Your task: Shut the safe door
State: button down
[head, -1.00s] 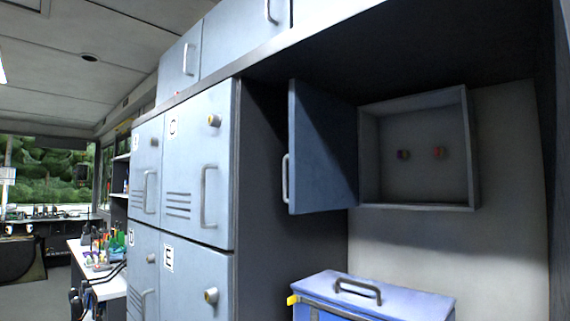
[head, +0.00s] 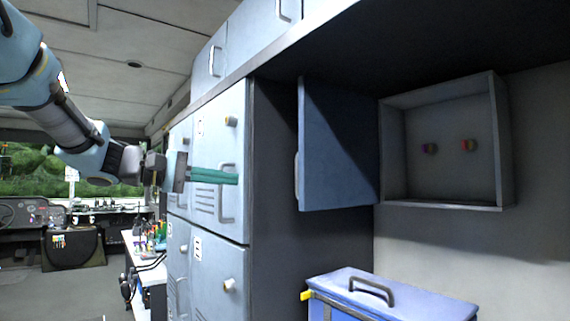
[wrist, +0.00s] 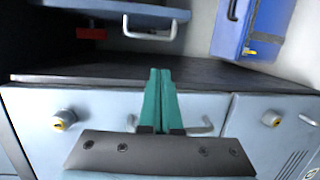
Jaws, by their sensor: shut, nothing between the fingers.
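The safe (head: 446,206) is an open grey box on the back wall at right in the head view. Its blue door (head: 335,150) stands swung out to the left, wide open, with a pale handle (head: 297,175) on its free edge. The door appears edge-on at upper left in the wrist view (wrist: 115,8), with its handle (wrist: 150,34). My gripper (head: 237,178) has its teal fingers together and empty, in front of the locker fronts and left of the door, apart from it. The fingers also show in the wrist view (wrist: 160,72).
Pale blue lockers (head: 220,140) with knobs and handles stand left of the recess; their dark side panel (head: 275,190) borders it. A blue case (head: 400,285) with a lid handle sits below the safe. Two coloured knobs (head: 468,145) show inside the safe.

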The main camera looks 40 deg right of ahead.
jog(key=s+d+r+h+p, duration=0.1)
jog(key=s+d+r+p, duration=0.2)
jog(key=d, duration=0.7)
jog(key=s+p, duration=0.2)
jog(key=s, duration=0.2)
jog(key=shift+s+r+m+g+p, duration=0.2)
jog(key=shift+r+m+g+p, duration=0.1)
jog(key=shift+r+m+g, duration=0.1)
jog(key=shift+f, duration=0.1)
